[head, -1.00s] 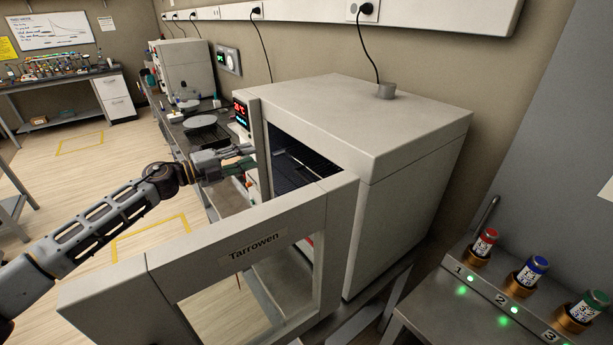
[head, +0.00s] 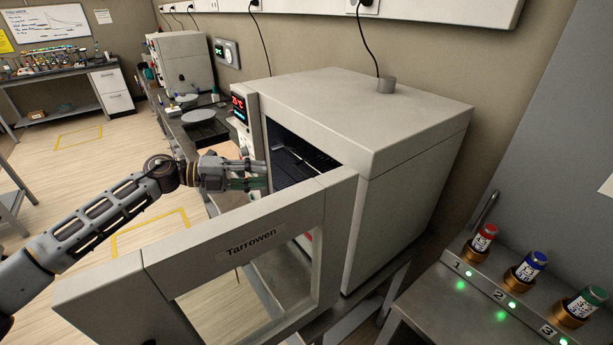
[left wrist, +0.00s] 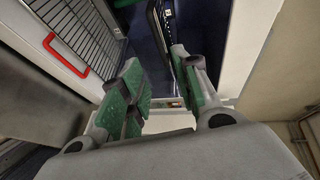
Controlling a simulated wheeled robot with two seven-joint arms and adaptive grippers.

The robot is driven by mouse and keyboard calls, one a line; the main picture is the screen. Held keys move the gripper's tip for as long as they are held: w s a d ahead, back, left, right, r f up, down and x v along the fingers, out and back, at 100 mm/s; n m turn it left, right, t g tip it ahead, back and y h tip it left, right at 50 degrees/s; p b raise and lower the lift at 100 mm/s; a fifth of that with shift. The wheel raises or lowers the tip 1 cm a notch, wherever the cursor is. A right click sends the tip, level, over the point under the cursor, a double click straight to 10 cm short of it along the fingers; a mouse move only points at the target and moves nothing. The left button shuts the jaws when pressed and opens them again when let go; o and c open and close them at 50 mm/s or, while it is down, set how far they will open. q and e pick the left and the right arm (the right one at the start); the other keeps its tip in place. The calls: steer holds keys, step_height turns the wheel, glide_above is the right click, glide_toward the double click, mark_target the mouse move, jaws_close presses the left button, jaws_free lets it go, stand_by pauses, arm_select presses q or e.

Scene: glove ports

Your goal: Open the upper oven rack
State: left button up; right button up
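The oven (head: 420,150) is a pale box with its door (head: 165,260) swung wide open toward me, marked Tarrowen. Inside its dark chamber a wire rack (head: 292,165) shows in part. In the left wrist view a wire rack (left wrist: 85,32) with a red handle (left wrist: 66,56) lies at the upper left. I cannot tell whether it is the upper one. My left gripper (head: 262,177) is at the oven's opening, behind the open door. Its green fingers are apart and empty in the left wrist view (left wrist: 160,80), beside the red handle and not touching it. My right gripper is out of view.
A control panel (head: 239,108) with a red display stands beside the opening. The open door's frame lies between me and the chamber. A stand with red, blue and green capped vials (head: 525,270) is at the right. A side bench (head: 195,130) runs behind my left gripper.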

mark_target(304, 175)
arm_select(q)
steer(key=shift+d, duration=0.15)
steer(key=shift+p+x, duration=1)
steer(key=shift+x, duration=3.35)
steer(key=shift+p+x, duration=0.3)
steer(key=shift+x, duration=2.15)
steer(key=shift+f, duration=0.1)
steer(key=shift+c, duration=0.4)
jaws_close()
steer(key=shift+f, duration=0.1)
